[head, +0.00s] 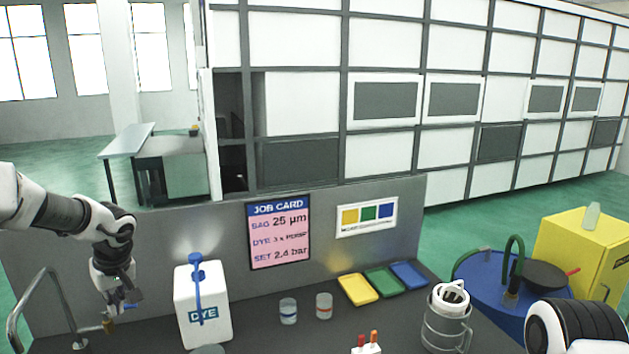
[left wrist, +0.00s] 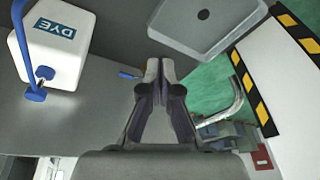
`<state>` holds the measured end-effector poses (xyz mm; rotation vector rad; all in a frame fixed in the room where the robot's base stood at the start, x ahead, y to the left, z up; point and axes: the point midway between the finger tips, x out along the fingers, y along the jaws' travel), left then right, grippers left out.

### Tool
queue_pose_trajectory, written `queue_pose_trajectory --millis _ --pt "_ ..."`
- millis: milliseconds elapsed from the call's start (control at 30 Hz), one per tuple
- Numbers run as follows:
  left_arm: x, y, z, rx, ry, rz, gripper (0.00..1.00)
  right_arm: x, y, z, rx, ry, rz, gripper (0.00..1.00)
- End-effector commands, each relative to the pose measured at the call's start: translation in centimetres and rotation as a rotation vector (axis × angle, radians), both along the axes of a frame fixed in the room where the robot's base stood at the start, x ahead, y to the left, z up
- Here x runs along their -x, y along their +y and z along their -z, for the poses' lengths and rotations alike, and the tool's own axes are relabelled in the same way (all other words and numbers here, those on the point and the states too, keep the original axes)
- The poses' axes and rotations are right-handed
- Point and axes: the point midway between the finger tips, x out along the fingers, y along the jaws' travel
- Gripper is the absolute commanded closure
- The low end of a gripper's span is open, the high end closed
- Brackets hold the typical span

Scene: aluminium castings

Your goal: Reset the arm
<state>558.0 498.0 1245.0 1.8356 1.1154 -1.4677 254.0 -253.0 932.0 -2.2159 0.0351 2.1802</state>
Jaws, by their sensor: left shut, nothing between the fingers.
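My left arm comes in from the left in the head view. Its gripper (head: 118,304) hangs pointing down at the left end of the dark bench, left of the white DYE container and close to a small blue-handled brass fitting (head: 107,325). In the left wrist view the two fingers of this gripper (left wrist: 159,66) meet at the tips, with nothing held. A small blue piece (left wrist: 129,75) shows just left of the fingertips there. The DYE container (head: 203,306) has a blue cap and tube; it also shows at upper left in the wrist view (left wrist: 57,45). My right gripper is out of sight.
A grey panel (head: 165,268) backs the bench.

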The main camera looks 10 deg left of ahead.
Motion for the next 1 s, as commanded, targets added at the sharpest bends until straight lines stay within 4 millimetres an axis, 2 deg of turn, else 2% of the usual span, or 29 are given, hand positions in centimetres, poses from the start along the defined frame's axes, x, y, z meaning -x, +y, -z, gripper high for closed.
queue_pose_trajectory --millis 333,467,533,567,667,700,800,900,1000 --pt "2.7 0.2 7.3 -0.303 0.104 0.101 1.00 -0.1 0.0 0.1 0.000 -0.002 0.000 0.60" --pt "3.8 -0.7 11.0 -0.421 0.113 0.213 1.00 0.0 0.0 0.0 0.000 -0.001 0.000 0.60" --pt "4.7 -1.9 13.6 -0.471 0.108 0.307 1.00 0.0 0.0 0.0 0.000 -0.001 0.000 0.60" --pt "5.3 -2.7 15.0 -0.484 0.102 0.359 1.00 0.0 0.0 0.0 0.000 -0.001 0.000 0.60" --pt "8.1 -6.8 20.5 -0.462 0.075 0.562 1.00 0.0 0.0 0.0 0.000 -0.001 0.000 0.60" --pt "9.7 -8.9 22.7 -0.419 0.065 0.643 1.00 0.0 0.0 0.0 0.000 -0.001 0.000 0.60" --pt "14.4 -13.7 26.8 -0.275 0.060 0.790 1.00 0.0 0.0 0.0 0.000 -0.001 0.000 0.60" --pt "19.1 -17.4 29.3 -0.129 0.077 0.875 1.00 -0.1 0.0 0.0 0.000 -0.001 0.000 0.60" --pt "23.6 -20.5 30.6 0.009 0.112 0.928 1.00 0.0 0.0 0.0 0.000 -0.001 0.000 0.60"
